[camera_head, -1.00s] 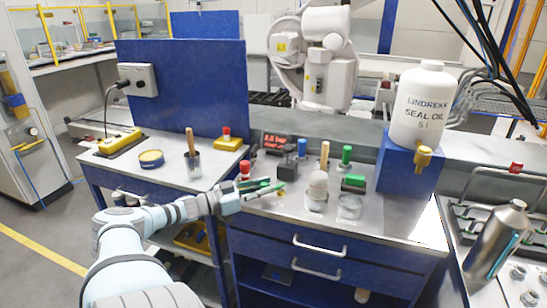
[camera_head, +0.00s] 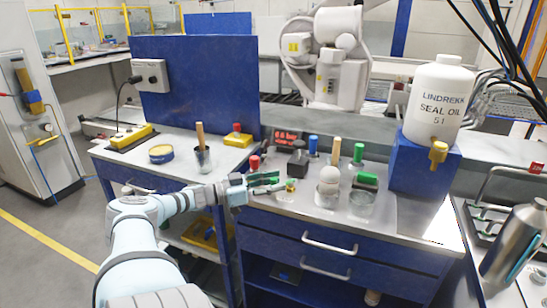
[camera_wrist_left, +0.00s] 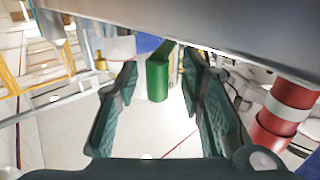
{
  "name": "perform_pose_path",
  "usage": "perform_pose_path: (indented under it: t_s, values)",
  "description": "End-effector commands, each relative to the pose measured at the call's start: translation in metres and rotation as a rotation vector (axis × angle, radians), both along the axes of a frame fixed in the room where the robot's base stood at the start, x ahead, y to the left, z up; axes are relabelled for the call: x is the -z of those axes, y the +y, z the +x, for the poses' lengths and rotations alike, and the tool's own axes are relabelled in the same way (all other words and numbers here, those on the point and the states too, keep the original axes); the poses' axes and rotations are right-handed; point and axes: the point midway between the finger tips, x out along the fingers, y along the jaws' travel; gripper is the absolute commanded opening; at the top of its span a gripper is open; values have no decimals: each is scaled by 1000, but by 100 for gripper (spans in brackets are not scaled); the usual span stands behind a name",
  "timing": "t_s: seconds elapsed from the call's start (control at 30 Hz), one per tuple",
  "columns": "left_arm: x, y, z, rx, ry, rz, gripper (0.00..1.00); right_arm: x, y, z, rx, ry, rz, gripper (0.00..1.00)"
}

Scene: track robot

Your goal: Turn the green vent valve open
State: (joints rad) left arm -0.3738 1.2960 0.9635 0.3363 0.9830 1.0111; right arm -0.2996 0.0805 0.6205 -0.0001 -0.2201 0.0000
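My left gripper (camera_head: 280,183) reaches in from the left over the front of the metal worktop. Its two dark green fingers stand apart in the left wrist view (camera_wrist_left: 160,95). My right gripper is out of view.
A red-topped item (camera_head: 254,163) stands close behind the gripper. A seal oil bottle (camera_head: 440,98) stands on a blue box (camera_head: 412,165).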

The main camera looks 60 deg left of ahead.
Motion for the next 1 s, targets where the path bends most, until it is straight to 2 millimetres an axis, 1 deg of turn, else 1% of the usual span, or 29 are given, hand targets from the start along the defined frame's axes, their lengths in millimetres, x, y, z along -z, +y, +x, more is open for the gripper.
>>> perform_pose_path:
  t_s: [0.13, 0.23, 0.6, 0.7, 0.8, 1.0]
  values:
    - [0, 1, -2, 0, 3, 2, 36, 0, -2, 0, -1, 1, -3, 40]
    - [1, 2, -9, 2, 7, 2, 36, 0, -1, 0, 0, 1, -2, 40]
    - [2, 14, -58, 7, 11, 1, 36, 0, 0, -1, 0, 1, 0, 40]
    - [2, 16, -66, 6, 7, 0, 36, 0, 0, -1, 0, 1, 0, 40]
    - [1, 17, -70, 5, 2, 1, 36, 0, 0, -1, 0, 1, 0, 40]
    - [0, 18, -71, 3, -2, 0, 36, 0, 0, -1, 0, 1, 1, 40]
